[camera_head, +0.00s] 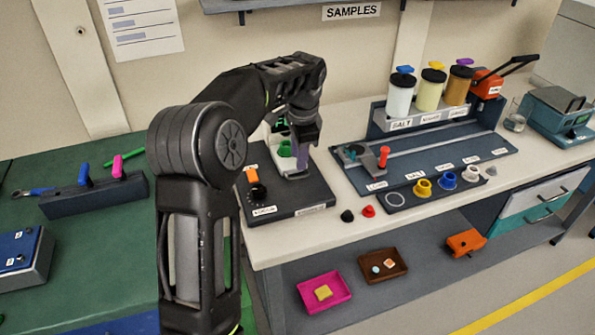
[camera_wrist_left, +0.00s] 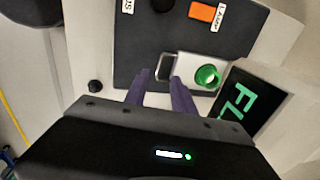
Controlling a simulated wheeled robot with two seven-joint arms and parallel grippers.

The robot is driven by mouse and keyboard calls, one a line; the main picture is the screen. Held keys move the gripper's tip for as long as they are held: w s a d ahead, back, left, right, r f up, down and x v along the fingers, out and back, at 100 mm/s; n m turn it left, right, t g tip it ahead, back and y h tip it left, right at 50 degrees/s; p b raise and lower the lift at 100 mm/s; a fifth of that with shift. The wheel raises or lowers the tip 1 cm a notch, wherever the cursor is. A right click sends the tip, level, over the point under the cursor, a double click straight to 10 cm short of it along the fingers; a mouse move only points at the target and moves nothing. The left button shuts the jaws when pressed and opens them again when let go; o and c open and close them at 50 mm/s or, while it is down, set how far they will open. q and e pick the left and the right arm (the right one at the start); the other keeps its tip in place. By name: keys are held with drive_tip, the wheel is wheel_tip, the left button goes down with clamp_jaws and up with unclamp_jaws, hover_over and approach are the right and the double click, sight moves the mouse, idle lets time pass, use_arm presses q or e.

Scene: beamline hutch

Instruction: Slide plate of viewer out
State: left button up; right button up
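The viewer has a dark base (camera_head: 290,205) on the left end of the white bench; the base also shows in the left wrist view (camera_wrist_left: 135,35). A pale plate (camera_wrist_left: 190,64) lies on it, with a round green piece (camera_wrist_left: 208,76) at one end and a dark, loop-like part (camera_wrist_left: 165,66) at the other. My left gripper (camera_head: 303,150) is above the viewer, pointing down. In the left wrist view its two purple fingertips (camera_wrist_left: 160,77) are apart, near the loop-like end. I cannot tell whether they touch it. My right gripper is not in view.
The viewer carries an orange lamp switch (camera_wrist_left: 202,12), a black knob (camera_head: 257,192) and a screen with green letters (camera_wrist_left: 246,100). To the right are a dark rail board (camera_head: 440,155), several colored cups and lidded jars (camera_head: 433,85). Small black and red pieces (camera_head: 368,211) lie at the bench's front.

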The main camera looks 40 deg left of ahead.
sight(290, 162)
use_arm(q)
drive_tip(key=f, duration=0.4)
drive_tip(key=a+f, duration=0.1)
drive_tip(key=f, duration=0.1)
drive_tip(key=shift+w+f+p, duration=0.3)
drive_tip(key=shift+f+p, duration=0.05)
drive_tip(key=shift+p, duration=0.05)
drive_tip(key=shift+c, duration=0.4)
clamp_jaws()
idle(0.6)
